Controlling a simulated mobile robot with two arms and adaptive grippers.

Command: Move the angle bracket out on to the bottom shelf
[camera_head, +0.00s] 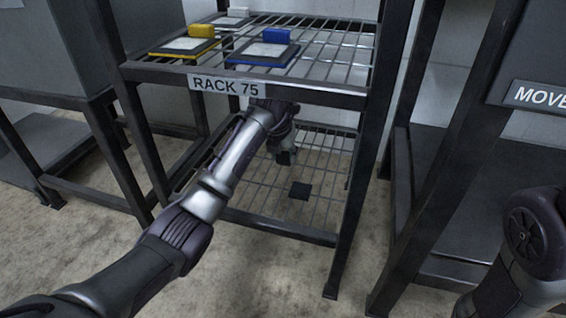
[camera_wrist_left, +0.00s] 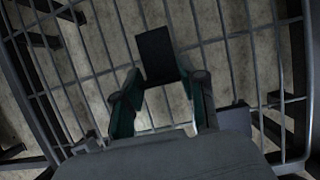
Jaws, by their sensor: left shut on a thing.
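My left gripper (camera_head: 286,158) reaches in under the labelled upper shelf and hangs low over the wire bottom shelf (camera_head: 255,192). In the left wrist view its two fingers (camera_wrist_left: 168,90) sit either side of a small dark piece, which I take for the angle bracket; its shape is hard to make out. A dark square plate (camera_head: 299,190) lies on the bottom shelf, just in front of and below the gripper. It also shows beyond the fingertips in the left wrist view (camera_wrist_left: 156,50). My right gripper is out of view.
The upper shelf's front bar carries the RACK 75 sign (camera_head: 226,86). On that shelf are a yellow block (camera_head: 201,31), a blue block (camera_head: 276,36) and a white block (camera_head: 238,12). Rack posts (camera_head: 358,185) stand either side. The rest of the bottom shelf looks clear.

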